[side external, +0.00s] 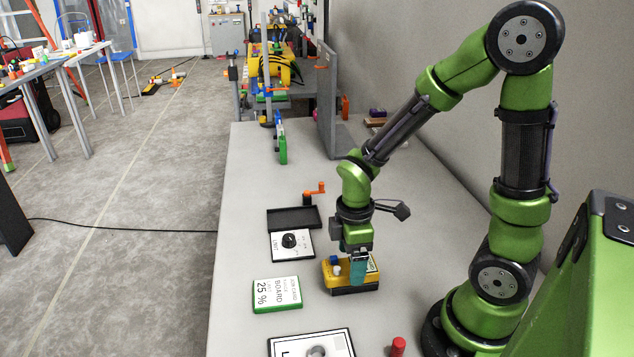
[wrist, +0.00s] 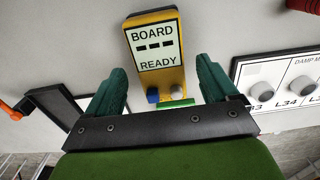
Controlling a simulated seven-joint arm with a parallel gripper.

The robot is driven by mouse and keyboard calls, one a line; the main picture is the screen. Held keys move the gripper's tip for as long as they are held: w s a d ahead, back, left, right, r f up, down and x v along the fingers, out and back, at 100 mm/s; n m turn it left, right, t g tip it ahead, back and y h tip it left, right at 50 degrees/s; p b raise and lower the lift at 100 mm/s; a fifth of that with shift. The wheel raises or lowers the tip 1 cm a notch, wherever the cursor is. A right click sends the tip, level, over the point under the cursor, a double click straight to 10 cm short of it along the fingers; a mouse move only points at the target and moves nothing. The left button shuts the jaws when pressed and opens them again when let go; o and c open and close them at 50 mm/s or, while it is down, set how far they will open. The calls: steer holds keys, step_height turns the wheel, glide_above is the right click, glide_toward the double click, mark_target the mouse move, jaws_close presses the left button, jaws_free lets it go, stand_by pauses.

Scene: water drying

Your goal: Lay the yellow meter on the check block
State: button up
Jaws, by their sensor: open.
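The yellow meter (side external: 340,273) lies on the table under my gripper, with a dark layer below it. I cannot tell whether that layer is its own base or a separate stand. In the wrist view the meter (wrist: 177,83) shows a screen reading "BOARD --- READY", with a blue and a pale button at its near end. My gripper (side external: 358,266) points down at the meter's right part. In the wrist view its teal fingers (wrist: 171,86) are apart, either side of the meter's near end. A green strip (wrist: 176,103) shows there; I cannot identify the check block for certain.
A green-edged card reading "BOARD 25 %" (side external: 277,294) lies left of the meter. Behind are a white panel with a black knob (side external: 290,243), a black tray (side external: 294,218) and an orange crank (side external: 315,190). A knob panel (side external: 312,343) and red cylinder (side external: 398,346) are in front.

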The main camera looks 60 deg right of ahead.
steer(key=s+a+r+m+t+y, duration=0.1)
steer(key=a+r+m+t, duration=0.1)
steer(key=r+m, duration=0.4)
steer(key=s+a+r+m+t+y, duration=0.1)
steer(key=r+m+t, duration=0.4)
steer(key=r, duration=0.8)
steer(key=shift+s+a+r+m, duration=0.2)
steer(key=shift+a+m, duration=0.45)
steer(key=shift+m, duration=0.45)
